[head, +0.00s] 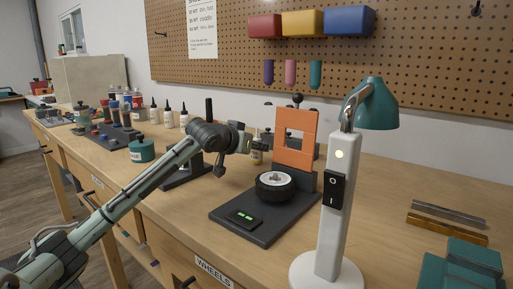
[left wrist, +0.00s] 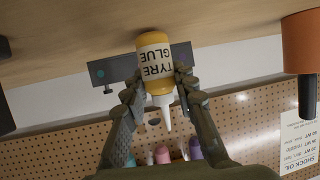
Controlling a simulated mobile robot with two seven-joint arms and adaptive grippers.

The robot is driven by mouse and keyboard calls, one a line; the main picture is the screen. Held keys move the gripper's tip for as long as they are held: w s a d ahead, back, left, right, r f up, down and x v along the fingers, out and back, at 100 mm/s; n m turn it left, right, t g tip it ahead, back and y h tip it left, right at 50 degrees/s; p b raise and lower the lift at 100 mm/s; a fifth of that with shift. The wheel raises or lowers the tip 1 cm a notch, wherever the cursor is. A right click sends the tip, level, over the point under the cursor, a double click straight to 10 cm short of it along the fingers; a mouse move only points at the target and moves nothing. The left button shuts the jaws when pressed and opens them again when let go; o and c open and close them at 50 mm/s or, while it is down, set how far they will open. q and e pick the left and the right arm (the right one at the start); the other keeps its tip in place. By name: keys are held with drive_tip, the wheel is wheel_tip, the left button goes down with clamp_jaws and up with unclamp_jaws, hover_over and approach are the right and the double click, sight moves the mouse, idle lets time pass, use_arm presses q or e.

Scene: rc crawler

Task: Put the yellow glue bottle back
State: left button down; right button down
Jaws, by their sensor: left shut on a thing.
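The yellow glue bottle (left wrist: 154,65), with a white label reading TYRE GLUE, is between the fingers of my left gripper (left wrist: 160,80) in the left wrist view. It appears upside down there, its pale nozzle pointing down in the picture. In the head view my left gripper (head: 248,143) reaches in from the left, shut on the bottle (head: 257,156), which shows small just left of the orange plate. Whether its base touches the bench is hidden. My right gripper is in neither view.
A black stand with a wheel (head: 274,185) and orange upright plate (head: 295,138) sits right of the gripper. A lamp (head: 333,220) stands in front. Several dropper bottles (head: 168,116) and a teal jar (head: 141,150) are to the left.

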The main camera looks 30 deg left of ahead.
use_arm(q)
drive_tip(key=shift+f, duration=0.2)
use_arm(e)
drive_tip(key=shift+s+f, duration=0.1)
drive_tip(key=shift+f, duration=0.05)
use_arm(q)
drive_tip(key=c, duration=1.2)
unclamp_jaws()
drive_tip(key=shift+f, duration=0.1)
drive_tip(key=b+v, duration=0.2)
drive_tip(key=v, duration=0.9)
drive_tip(key=shift+s, duration=0.2)
drive_tip(key=shift+s+r, duration=0.25)
drive_tip(key=shift+s, duration=0.05)
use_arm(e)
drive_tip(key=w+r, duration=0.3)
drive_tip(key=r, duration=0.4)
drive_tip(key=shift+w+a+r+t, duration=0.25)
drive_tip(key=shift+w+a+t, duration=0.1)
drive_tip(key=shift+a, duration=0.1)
